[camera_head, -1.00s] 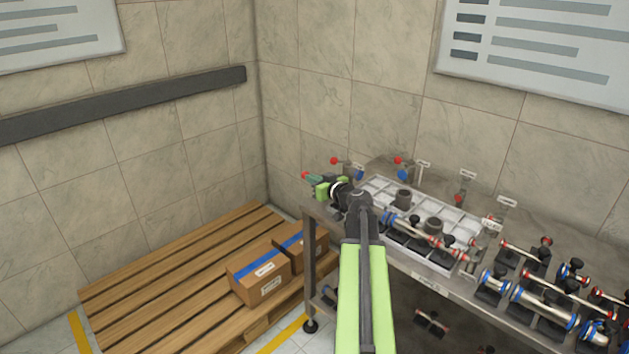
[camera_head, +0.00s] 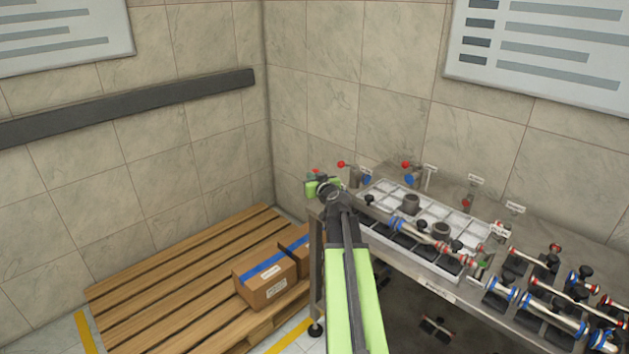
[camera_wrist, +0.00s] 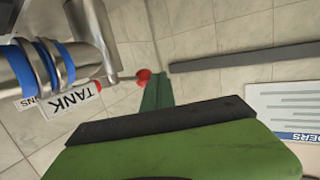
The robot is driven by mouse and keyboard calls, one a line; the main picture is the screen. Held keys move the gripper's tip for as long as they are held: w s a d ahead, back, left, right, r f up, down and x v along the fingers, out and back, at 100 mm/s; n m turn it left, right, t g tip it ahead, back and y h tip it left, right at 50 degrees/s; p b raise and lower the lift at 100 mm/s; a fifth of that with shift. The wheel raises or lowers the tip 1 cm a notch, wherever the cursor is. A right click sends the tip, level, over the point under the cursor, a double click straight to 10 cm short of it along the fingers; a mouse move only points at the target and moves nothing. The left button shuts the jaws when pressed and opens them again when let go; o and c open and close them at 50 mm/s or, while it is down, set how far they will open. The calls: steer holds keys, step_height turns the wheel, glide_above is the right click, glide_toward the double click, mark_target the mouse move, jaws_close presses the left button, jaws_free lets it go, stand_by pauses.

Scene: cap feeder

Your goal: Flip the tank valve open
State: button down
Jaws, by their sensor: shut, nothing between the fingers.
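The tank valve lever with a red ball knob (camera_head: 341,164) stands at the far left end of the bench in the head view. In the wrist view its red knob (camera_wrist: 143,77) lies just beyond my fingertips, at the left side of them. A white sign reading TANK (camera_wrist: 76,101) and a blue-banded metal pipe (camera_wrist: 38,66) are to its left there. My gripper (camera_wrist: 157,78) is shut and empty, its dark green fingers pointing towards the knob. In the head view my gripper (camera_head: 316,176) is left of the knob. I cannot tell whether they touch.
A white tray (camera_head: 455,214) sits on the metal bench (camera_head: 440,290), with several pipe pieces to the right. Other valve posts, one with a red knob (camera_head: 406,165), stand along the back. A wooden pallet (camera_head: 180,270) with boxes (camera_head: 265,282) is at left.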

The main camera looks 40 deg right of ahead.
steer(key=shift+w+d, duration=0.9)
steer(key=shift+d, duration=0.25)
stand_by(1.8)
